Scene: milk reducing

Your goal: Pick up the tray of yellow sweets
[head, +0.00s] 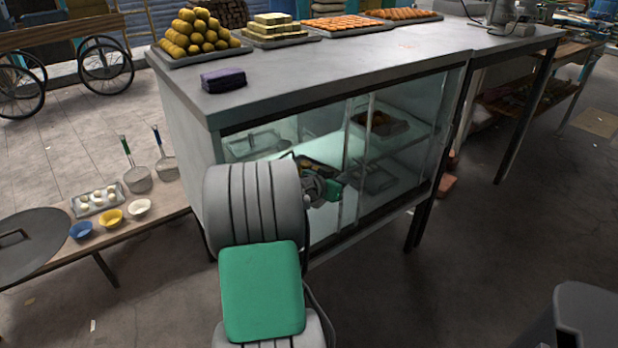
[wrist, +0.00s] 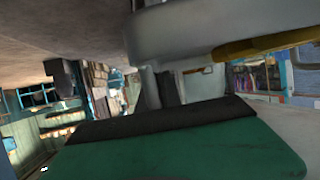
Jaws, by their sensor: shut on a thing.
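My gripper (head: 318,186) is inside the glass display case, partly hidden behind my own arm. It is shut on the edge of a grey tray, which shows close up in the wrist view (wrist: 200,25). A yellow sweet (wrist: 268,44) shows along that tray in the wrist view. In the head view, small yellow pieces (head: 308,164) lie just behind the gripper, and most of this tray is hidden. Whether the tray is lifted off the shelf cannot be told.
The display case (head: 400,165) has glass panes and a frame close around my arm. Another tray of dark sweets (head: 380,122) sits inside. The counter top (head: 330,70) carries several sweet trays and a purple item (head: 223,80). A low bench (head: 150,212) stands at left.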

